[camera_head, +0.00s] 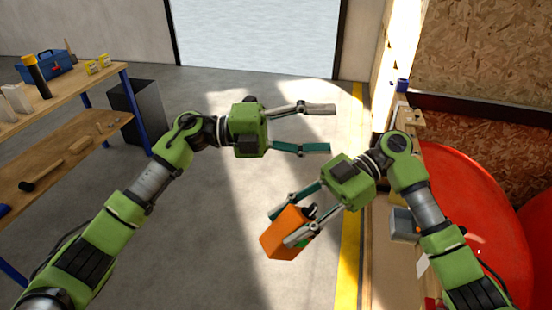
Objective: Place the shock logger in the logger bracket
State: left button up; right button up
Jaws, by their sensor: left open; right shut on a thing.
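An orange box, the shock logger (280,238), is held in my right gripper (279,227). The fingers are closed on its upper part, and it hangs above the floor, tilted, at the lower middle of the head view. My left gripper (331,128) is open and empty, above and to the right of the logger, with its fingers pointing right. A small grey box-like part (404,226) sits beside my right arm at the wooden edge; I cannot tell whether it is the logger bracket.
A large red nosecone (470,190) lies at the right, by chipboard walls (490,50). A wooden workbench (70,88) at the left carries a blue toolbox (45,65) and several items. A dark bin (140,108) stands beside it. The floor between is clear, with a yellow stripe (347,270).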

pick_arm(q)
jog(key=s+r+m+g+y, duration=0.3)
jog(key=s+m+y, duration=0.1)
jog(key=s+m, duration=0.15)
jog(key=m+t+y, duration=0.2)
jog(key=m+y, duration=0.3)
jog(key=y, duration=0.3)
send_over(297, 213)
jog(key=s+d, duration=0.1)
jog(key=s, duration=0.1)
jog(key=a+t+y, duration=0.3)
jog(key=a, duration=0.2)
pick_arm(e)
jog(key=shift+r, duration=0.1)
pick_arm(q)
jog(key=shift+m+y, duration=0.3)
jog(key=shift+m, duration=0.15)
jog(key=x, duration=1.2)
jog(key=shift+w+d, duration=0.1)
jog(key=shift+w, duration=0.1)
jog(key=shift+r, duration=0.1)
jog(key=c, duration=1.4)
pick_arm(e)
jog(key=o, duration=1.5)
